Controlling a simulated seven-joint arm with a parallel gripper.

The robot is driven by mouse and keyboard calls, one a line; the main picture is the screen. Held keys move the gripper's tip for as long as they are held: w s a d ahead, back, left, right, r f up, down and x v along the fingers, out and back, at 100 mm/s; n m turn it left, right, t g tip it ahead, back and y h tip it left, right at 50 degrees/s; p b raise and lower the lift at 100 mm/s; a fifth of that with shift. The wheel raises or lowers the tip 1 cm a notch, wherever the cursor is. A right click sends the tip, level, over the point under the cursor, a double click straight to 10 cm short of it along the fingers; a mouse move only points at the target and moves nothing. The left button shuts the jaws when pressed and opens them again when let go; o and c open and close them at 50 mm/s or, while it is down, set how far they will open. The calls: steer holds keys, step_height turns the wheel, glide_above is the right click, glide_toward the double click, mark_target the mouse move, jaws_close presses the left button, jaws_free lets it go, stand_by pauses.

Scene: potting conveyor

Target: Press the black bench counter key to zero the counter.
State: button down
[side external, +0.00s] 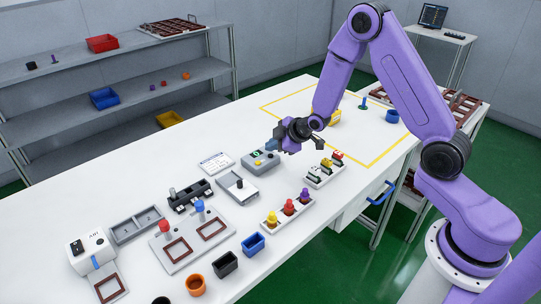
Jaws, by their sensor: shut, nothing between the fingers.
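A grey counter box (260,162) with a small green display and a yellow button lies on the white bench, near the middle of the side external view. A black key cannot be clearly made out on it; its far right part lies close to my gripper in the picture. My gripper (284,146) is shut and empty, just above and to the right of the box. The picture is too small to tell whether the fingertips touch it.
A grey plate with a black knob (240,184) and a white card (215,162) lie beside the box. A rack of small coloured parts (325,170) stands to its right. Plungers (289,207) and cups (226,263) stand nearer. The yellow-outlined area (290,101) is partly clear.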

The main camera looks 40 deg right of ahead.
mark_target(273, 159)
steer(key=shift+r, duration=2.5)
steer(key=s+a+r+g, duration=0.25)
steer(key=s+a, duration=0.25)
steer(key=s, duration=0.4)
steer(key=s+a+r+g, duration=0.25)
steer(key=s+a, duration=0.25)
steer(key=s, duration=0.4)
steer(key=s+d+r+g, duration=0.2)
steer(key=s, duration=0.9)
steer(key=s+d+r+n+g+h, duration=0.1)
steer(key=s+d+r, duration=0.1)
steer(key=s, duration=0.8)
steer(key=shift+s+d+g, duration=0.35)
steer(key=shift+d+g, duration=0.05)
